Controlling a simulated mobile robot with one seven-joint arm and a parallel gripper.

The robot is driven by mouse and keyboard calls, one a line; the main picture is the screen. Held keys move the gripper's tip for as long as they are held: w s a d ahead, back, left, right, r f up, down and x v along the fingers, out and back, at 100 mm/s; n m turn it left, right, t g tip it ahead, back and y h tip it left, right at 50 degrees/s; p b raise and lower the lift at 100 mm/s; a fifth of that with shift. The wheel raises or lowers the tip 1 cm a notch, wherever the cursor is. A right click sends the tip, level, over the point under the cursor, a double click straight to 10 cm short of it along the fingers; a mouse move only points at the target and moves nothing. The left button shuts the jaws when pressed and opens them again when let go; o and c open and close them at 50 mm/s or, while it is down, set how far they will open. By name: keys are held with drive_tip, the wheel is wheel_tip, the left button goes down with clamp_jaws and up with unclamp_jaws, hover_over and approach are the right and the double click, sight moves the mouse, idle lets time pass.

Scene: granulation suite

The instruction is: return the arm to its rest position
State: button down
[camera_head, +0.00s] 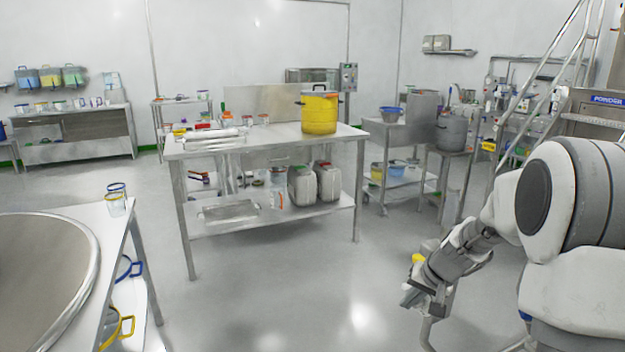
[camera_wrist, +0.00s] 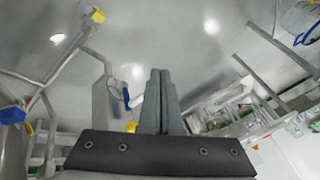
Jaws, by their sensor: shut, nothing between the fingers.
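My gripper (camera_head: 411,298) hangs at the lower right in the head view, at the end of my white and grey arm, out over open floor. In the wrist view my gripper (camera_wrist: 160,74) points up the picture with its two grey fingers together and nothing between them. It touches no object that I can see. Part of the gripper is hard to make out in the head view because it is small and angled.
A steel table (camera_head: 260,149) with a yellow pot (camera_head: 319,113) stands at the centre. A table with a large round steel lid (camera_head: 45,262) is at the left front. Metal stairs with a rail (camera_head: 540,80) rise at the right, behind my arm. The middle floor (camera_head: 290,290) is clear.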

drive_tip(key=s+a+r+n, duration=0.2)
drive_tip(key=s+a+r, duration=0.2)
drive_tip(key=s+r, duration=0.3)
drive_tip(key=s+a+r+n+h, duration=0.1)
drive_tip(key=s+r, duration=0.2)
drive_tip(key=s, duration=0.5)
drive_tip(key=s+a+r+t+h, duration=0.1)
drive_tip(key=s+a+r, duration=0.15)
drive_tip(key=s, duration=0.45)
drive_tip(key=s+r+n, duration=0.1)
drive_tip(key=s+r, duration=0.2)
drive_tip(key=s, duration=0.5)
wheel_tip(320, 180, up, 19)
drive_tip(key=p, duration=1.8)
drive_tip(key=shift+a+f, duration=0.15)
drive_tip(key=shift+f, duration=0.05)
drive_tip(key=shift+w+d, duration=0.1)
drive_tip(key=shift+d, duration=0.1)
